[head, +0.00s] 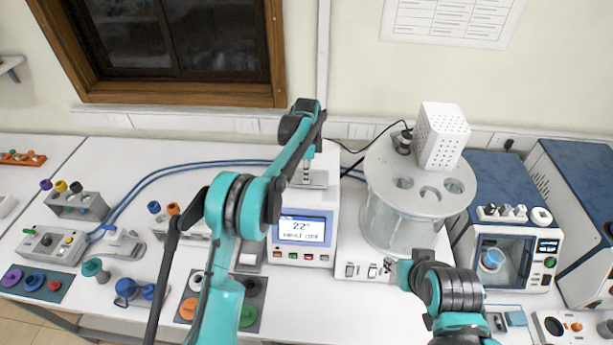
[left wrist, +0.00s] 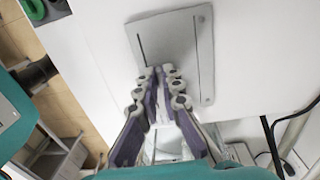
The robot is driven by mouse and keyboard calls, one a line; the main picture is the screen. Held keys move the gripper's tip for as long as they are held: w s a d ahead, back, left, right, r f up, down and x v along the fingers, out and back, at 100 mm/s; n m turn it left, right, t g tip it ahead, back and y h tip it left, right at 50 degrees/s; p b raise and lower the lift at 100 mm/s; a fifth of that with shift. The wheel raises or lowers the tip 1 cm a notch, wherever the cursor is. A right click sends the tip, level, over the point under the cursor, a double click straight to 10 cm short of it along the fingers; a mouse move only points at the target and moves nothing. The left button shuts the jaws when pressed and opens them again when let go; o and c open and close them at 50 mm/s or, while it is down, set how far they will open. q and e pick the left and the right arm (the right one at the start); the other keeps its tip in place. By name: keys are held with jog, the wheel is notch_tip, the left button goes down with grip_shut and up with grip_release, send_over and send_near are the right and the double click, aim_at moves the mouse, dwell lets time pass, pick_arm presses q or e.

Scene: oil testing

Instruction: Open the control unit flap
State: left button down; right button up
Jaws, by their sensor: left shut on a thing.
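The control unit (head: 303,228) is a white box with a lit screen reading 22° and HEAT OFF, in the middle of the head view. A grey metal flap (head: 318,180) lies on its top; it also shows as a plate in the left wrist view (left wrist: 178,45). My left gripper (head: 306,174) points down at the flap, partly hidden by my own arm. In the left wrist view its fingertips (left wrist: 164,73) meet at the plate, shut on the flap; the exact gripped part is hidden. My right gripper (head: 390,268) is low, by the white base of the glass vessel; its fingers are unclear.
A glass vessel (head: 405,215) with a holed grey lid stands right of the control unit. Blue-topped machines (head: 505,215) stand farther right. Blue hoses (head: 185,170) run to the left. Colored caps and small holders (head: 75,205) cover the left table.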

pick_arm(q)
jog(key=shift+w+r+g+p, duration=0.3)
jog(key=shift+w+r+g, duration=0.1)
jog(key=shift+g, duration=0.2)
jog(key=shift+w+r+g+p, duration=0.1)
jog(key=shift+r+g+p, duration=0.15)
jog(key=shift+g+p, duration=0.2)
jog(key=c, duration=1.7)
grip_release()
jog(key=shift+f, duration=0.1)
